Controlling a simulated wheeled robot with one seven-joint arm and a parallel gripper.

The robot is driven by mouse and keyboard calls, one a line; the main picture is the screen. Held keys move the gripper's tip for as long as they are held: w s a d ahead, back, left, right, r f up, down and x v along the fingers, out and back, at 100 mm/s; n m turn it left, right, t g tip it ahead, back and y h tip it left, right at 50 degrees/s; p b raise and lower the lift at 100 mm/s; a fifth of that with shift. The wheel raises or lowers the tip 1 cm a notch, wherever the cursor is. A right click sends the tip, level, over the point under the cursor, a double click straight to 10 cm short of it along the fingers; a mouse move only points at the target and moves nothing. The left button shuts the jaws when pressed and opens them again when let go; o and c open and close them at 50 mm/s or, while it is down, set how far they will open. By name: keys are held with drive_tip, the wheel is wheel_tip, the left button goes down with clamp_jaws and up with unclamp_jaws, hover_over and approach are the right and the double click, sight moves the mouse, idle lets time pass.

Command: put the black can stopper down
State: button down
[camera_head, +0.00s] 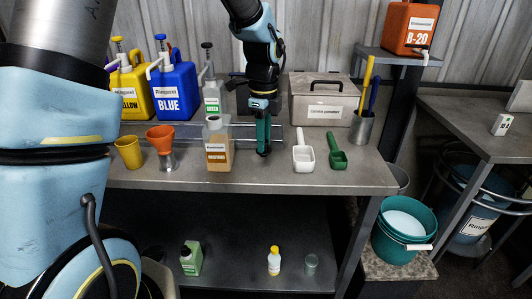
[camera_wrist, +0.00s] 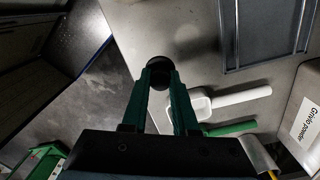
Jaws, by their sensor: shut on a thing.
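My gripper (camera_head: 264,146) points straight down over the grey bench, right of the amber bottle and left of the white scoop. In the wrist view my gripper (camera_wrist: 160,80) has its green fingers closed in on the round black can stopper (camera_wrist: 160,70). The stopper (camera_head: 264,153) shows as a small dark piece at the fingertips in the head view. It is very near the bench top (camera_head: 200,178); I cannot tell whether it touches. The fingers hide part of it.
The amber bottle (camera_head: 218,149) stands close on the left, with an orange cup (camera_head: 161,140) and yellow cup (camera_head: 129,153) beyond. A white scoop (camera_head: 303,157) and green scoop (camera_head: 337,158) lie on the right. A metal box (camera_head: 318,108) stands behind. The front bench strip is clear.

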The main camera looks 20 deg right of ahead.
drive_tip(key=shift+f+p, duration=0.45)
drive_tip(key=shift+f, duration=1.75)
drive_tip(key=shift+f, duration=0.15)
drive_tip(key=c, duration=0.7)
unclamp_jaws()
wheel_tip(320, 180, up, 12)
drive_tip(key=shift+r+b, duration=0.2)
drive_tip(key=shift+b, duration=0.85)
